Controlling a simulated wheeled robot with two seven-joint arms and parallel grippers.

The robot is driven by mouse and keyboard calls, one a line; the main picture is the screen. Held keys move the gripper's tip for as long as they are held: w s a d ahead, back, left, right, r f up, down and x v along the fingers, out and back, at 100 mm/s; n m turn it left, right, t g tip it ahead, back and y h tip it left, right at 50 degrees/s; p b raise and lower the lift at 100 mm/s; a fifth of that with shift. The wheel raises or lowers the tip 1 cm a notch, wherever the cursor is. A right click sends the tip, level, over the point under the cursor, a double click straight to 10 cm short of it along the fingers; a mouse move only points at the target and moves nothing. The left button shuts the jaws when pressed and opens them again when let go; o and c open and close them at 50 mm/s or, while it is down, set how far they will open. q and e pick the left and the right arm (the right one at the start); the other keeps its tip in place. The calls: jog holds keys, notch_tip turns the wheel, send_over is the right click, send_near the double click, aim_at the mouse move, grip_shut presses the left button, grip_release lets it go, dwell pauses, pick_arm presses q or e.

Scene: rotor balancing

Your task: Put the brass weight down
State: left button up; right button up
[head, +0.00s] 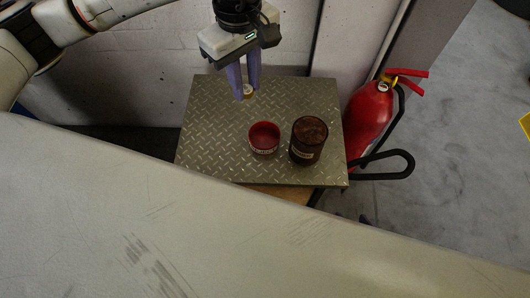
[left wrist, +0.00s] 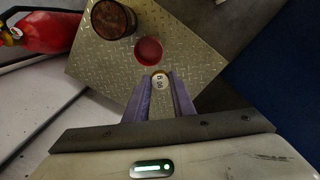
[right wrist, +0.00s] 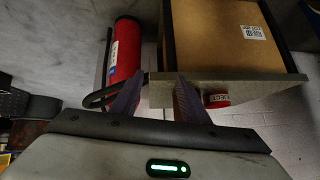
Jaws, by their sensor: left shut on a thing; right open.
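The brass weight (head: 248,91) is a small pale-gold disc between the fingertips of my left gripper (head: 246,92), over the back part of the metal plate table. In the left wrist view the weight (left wrist: 160,79) shows dark markings on its top, and my left gripper (left wrist: 161,90) is shut on it. I cannot tell whether the weight touches the plate. My right gripper (right wrist: 156,92) is open and empty; it shows only in the right wrist view, below and in front of a shelf edge and a red cylinder.
The diamond-plate tabletop (head: 215,140) carries a small red cup (head: 264,138) and a dark brown jar (head: 308,140). A red fire extinguisher (head: 370,118) stands at its right. A cardboard box (right wrist: 218,40) shows in the right wrist view. The plate's left part is clear.

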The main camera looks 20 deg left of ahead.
aim_at(264, 142)
pick_arm(q)
jog(key=w+d+f+n+b, duration=0.1)
jog(key=f+n+b, duration=0.2)
jog(key=f, duration=0.4)
jog(key=w+f+n+b, duration=0.1)
jog(key=f+n+b, duration=0.1)
jog(key=f, duration=0.6)
jog(key=w+d+f+n+b, duration=0.1)
jog(key=f+n+b, duration=0.2)
jog(key=f+b, duration=0.2)
jog(key=shift+d+f+n, duration=0.15)
jog(key=shift+d+f, duration=0.05)
jog(key=shift+f, duration=0.45)
jog(key=shift+d+f+n, duration=0.15)
jog(key=shift+f, duration=0.45)
jog(key=shift+w+f, duration=0.1)
pick_arm(e)
jog(key=a+f+n+g+y, duration=0.1)
jog(key=a+f, duration=0.2)
jog(key=f, duration=0.3)
jog(key=shift+w+a+f, duration=0.25)
jog(key=shift+w+f, duration=0.15)
pick_arm(q)
jog(key=shift+f, duration=0.2)
jog(key=o, duration=0.7)
jog(key=shift+o, duration=0.2)
jog(key=shift+r, duration=0.1)
pick_arm(e)
jog(key=shift+r, duration=0.1)
